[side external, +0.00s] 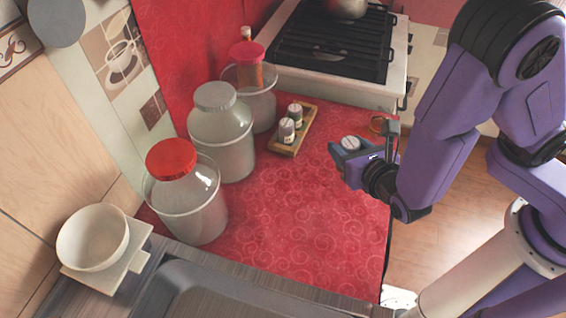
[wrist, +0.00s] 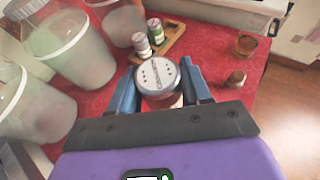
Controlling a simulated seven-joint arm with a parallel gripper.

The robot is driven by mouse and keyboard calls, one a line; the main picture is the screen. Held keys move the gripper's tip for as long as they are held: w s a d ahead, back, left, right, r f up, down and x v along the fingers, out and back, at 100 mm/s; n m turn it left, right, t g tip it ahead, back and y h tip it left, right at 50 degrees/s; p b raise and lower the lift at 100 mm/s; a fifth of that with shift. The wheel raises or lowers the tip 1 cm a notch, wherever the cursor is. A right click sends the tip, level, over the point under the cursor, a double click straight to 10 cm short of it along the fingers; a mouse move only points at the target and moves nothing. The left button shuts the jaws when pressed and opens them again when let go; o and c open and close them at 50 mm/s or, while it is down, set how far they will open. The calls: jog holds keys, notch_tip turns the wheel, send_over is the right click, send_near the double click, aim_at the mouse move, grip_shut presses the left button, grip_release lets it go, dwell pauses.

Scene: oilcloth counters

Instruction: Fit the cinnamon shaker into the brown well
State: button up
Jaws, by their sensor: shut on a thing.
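My gripper (wrist: 160,88) is shut on a shaker (wrist: 157,74) with a grey perforated lid and a reddish-brown body mostly hidden by the jaws. No label on it can be read. In the side view my gripper (side external: 352,153) holds this shaker (side external: 350,143) over the right part of the red counter, apart from the rack. The wooden rack (side external: 283,149) lies left of my gripper and holds two shakers, a grey-white one (side external: 286,131) and a green one (side external: 295,113). The rack (wrist: 176,46) is beyond the held shaker in the wrist view. A brown well cannot be made out.
Tall lidded jars (side external: 222,140) stand along the left, close to the rack. The stove (side external: 352,85) is behind it. An amber glass (wrist: 246,43) and a small brown object (wrist: 237,77) stand at the right. The counter's (side external: 290,220) front middle is clear.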

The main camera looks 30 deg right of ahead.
jog(key=w+a+f, duration=0.2)
jog(key=w+f, duration=0.1)
jog(key=w+a+f, duration=0.2)
jog(key=w+f, duration=0.1)
jog(key=w, duration=0.1)
jog(key=w+a+f, duration=0.3)
jog(key=w, duration=0.1)
jog(key=shift+f, duration=0.1)
jog(key=shift+w+f, duration=0.2)
jog(key=shift+f, duration=0.05)
jog(key=shift+w+a+f, duration=0.1)
jog(key=shift+a+f, duration=0.05)
jog(key=shift+f, duration=1.45)
jog(key=o, duration=1.1)
jog(key=shift+f, duration=0.1)
